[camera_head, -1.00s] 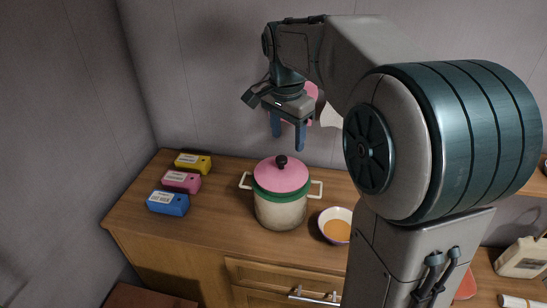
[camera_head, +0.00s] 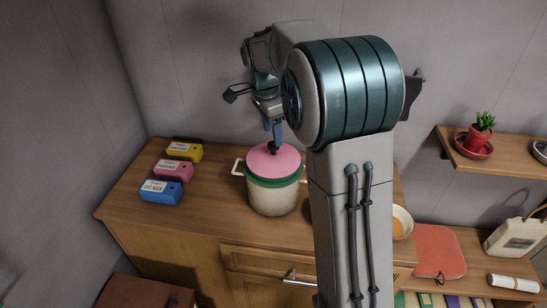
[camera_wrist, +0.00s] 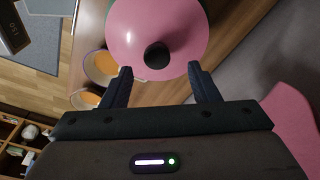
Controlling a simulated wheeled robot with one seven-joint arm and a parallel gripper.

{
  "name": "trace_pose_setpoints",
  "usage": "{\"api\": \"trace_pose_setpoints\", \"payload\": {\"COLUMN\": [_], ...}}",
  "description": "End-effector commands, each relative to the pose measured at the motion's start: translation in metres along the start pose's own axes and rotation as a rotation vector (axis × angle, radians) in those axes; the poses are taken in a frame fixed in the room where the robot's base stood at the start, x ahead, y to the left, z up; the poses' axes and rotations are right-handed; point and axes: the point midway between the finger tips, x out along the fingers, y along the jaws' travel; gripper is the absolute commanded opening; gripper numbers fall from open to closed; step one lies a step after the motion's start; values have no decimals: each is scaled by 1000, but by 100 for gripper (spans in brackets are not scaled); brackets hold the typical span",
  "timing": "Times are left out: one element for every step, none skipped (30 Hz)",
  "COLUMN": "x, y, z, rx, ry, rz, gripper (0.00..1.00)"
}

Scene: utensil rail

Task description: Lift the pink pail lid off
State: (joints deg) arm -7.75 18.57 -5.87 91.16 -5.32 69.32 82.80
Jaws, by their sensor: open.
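The pink pail lid (camera_head: 262,163) with its black knob (camera_head: 272,148) sits on the cream pail (camera_head: 273,200), which has a green band and side handles. My gripper (camera_head: 277,136) is just above the knob, its far parts hidden by my arm. In the wrist view my gripper (camera_wrist: 160,70) has its two fingers apart and empty. The lid (camera_wrist: 135,25) lies beyond the fingertips, and the black knob (camera_wrist: 157,54) appears between and slightly ahead of them. I cannot tell whether the fingers touch it.
Yellow (camera_head: 185,151), pink (camera_head: 174,171) and blue (camera_head: 160,191) boxes stand left of the pail. A bowl (camera_head: 403,222) is partly hidden behind my arm at right. A potted plant (camera_head: 481,132) is on the right shelf. The counter front left of the pail is clear.

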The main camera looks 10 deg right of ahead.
Motion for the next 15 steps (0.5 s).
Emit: {"api": "trace_pose_setpoints", "payload": {"x": [4,7,13,18,22,29,34,38,43,45,47,49,50,51,51], "y": [1,1,2,3,4,4,4,4,4,4,4,4,4,4,4], "z": [0,1,1,2,2,3,3,2,2,2,3,3,3,3,3], "rx": [0,0,0,0,0,0,0,1,1,1,0,0,0,0,0], "ry": [0,0,-1,-1,-1,-1,-1,-1,0,0,0,0,0,0,0], "rz": [3,3,4,5,5,5,5,5,4,3,2,0,0,0,0], "gripper": [55,55,55,55,55,55,55,55,55,55,55,55,55,55,55]}}
